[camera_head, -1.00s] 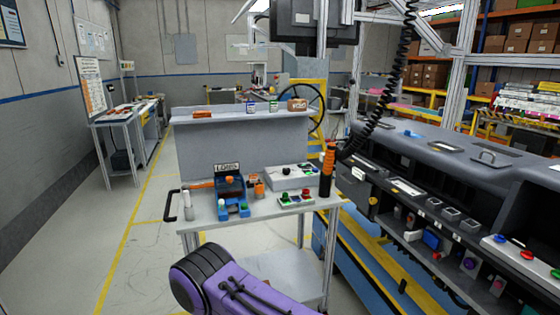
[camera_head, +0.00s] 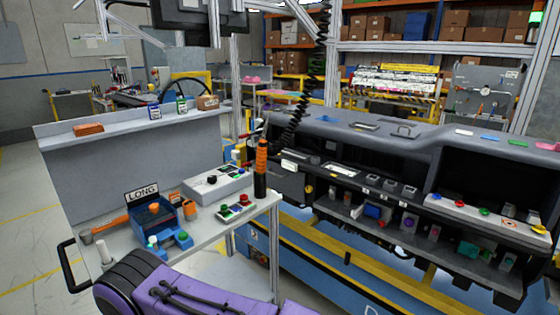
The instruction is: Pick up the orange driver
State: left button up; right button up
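The orange driver (camera_head: 261,168) is an upright tool with an orange upper part and a black lower part. It is at the right corner of the grey cart (camera_head: 213,238), close to the lower end of a black coiled cord (camera_head: 297,118). I cannot tell whether it stands on the cart or hangs beside it. A purple and black link of my own arm crosses the bottom of the view, in front of the cart. Neither of my grippers shows, and nothing touches the driver.
The cart carries a blue fixture (camera_head: 155,225) by a "LONG" sign (camera_head: 142,193), a grey box (camera_head: 217,183) and a button tray (camera_head: 237,208). A long dark dashboard module (camera_head: 400,160) fills the right side. Open floor (camera_head: 25,225) lies at the left.

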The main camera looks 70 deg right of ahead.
aim_at(261, 152)
jog(key=z, duration=0.75)
jog(key=i, duration=0.7)
jog(key=z, duration=0.8)
